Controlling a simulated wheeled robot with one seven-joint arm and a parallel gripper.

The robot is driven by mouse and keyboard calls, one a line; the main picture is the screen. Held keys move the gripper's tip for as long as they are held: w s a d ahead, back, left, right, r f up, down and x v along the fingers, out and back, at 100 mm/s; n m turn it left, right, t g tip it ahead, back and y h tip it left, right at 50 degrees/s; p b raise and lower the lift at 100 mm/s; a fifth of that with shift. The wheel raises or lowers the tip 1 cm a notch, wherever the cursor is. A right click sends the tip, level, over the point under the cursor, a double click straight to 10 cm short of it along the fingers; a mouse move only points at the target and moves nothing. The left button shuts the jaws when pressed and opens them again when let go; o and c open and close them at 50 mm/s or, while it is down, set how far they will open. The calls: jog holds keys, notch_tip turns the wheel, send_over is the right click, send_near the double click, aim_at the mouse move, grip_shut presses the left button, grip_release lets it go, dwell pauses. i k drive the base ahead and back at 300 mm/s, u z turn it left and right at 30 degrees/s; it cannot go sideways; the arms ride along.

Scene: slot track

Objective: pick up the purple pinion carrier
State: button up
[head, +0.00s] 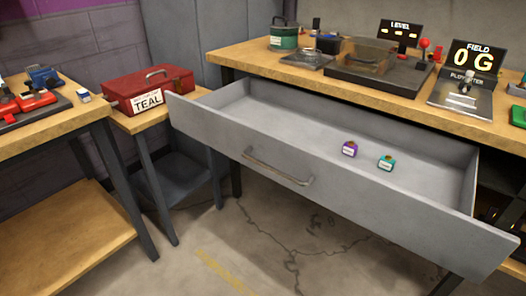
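The purple pinion carrier (349,149) is a small purple block with a pale label on its front and a darker top. It sits inside the open grey drawer (290,118), right of the drawer's middle. A similar teal block (386,163) sits just to its right, with a small gap between them. My gripper is not in view.
The drawer is pulled out from under a wooden workbench (235,56), its handle (278,168) facing front. A red toolbox (150,88) labelled TEAL stands on a small table at left. A joystick panel, a green canister (284,38) and a FIELD display (474,58) stand on the bench. The drawer's left half is empty.

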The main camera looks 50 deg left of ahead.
aim_at(350, 149)
jog(key=u, duration=2)
